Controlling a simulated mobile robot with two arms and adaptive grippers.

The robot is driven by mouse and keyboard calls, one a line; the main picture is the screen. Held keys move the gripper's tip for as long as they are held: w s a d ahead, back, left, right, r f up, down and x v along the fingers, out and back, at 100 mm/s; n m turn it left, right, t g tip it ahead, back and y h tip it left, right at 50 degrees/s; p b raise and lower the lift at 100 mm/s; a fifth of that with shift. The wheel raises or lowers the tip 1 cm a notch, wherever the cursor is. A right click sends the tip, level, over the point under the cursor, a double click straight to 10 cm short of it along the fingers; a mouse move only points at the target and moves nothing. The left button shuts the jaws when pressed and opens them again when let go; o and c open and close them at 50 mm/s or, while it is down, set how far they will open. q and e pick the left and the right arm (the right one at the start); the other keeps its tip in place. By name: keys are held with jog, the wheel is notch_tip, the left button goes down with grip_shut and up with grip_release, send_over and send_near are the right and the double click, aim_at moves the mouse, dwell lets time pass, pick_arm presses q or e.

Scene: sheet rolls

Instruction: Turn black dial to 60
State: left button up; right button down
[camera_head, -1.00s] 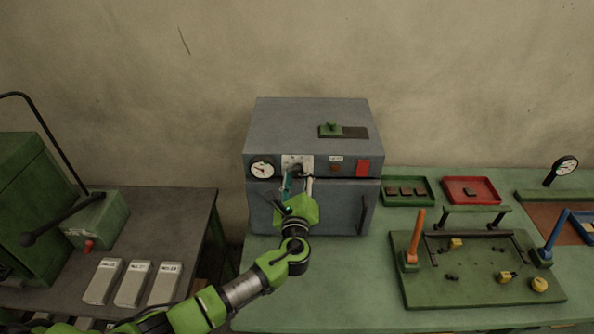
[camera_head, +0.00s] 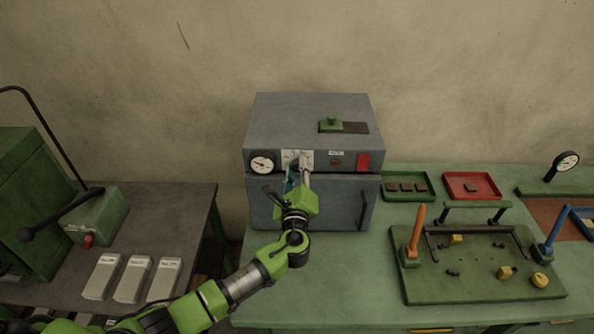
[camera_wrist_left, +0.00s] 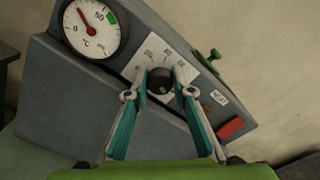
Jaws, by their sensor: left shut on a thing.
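The black dial (camera_wrist_left: 160,82) sits on a white scale plate (camera_wrist_left: 146,58) on the front of the grey oven-like box (camera_head: 310,130). My left gripper (camera_wrist_left: 160,88) has its two fingers on either side of the dial and is shut on it. In the head view the left gripper (camera_head: 299,170) reaches up to the box front and hides most of the dial. The scale numbers around the dial are too small to read surely. My right gripper is not in view.
A round gauge (camera_head: 262,162) marked °C is left of the dial. A red square (camera_head: 363,162) is to its right. A door handle (camera_head: 365,210) is below. Green and red trays (camera_head: 473,199) and a green fixture board (camera_head: 480,290) stand on the bench to the right.

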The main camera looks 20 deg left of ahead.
pick_arm(q)
jog(key=n+b, duration=0.5)
jog(key=b, duration=0.1)
jog(key=n+b, duration=0.3)
jog(key=shift+f+n+b, duration=0.3)
jog(key=shift+f, duration=0.05)
jog(key=n+b, duration=0.3)
jog(key=n, duration=0.1)
jog(key=shift+b, duration=0.4)
jog(key=shift+r+n+b, duration=0.1)
jog(key=shift+n+b, duration=1.1)
jog(key=shift+n, duration=1)
jog(key=o, duration=1.1)
jog(key=shift+o, duration=0.2)
jog(key=shift+r, duration=0.1)
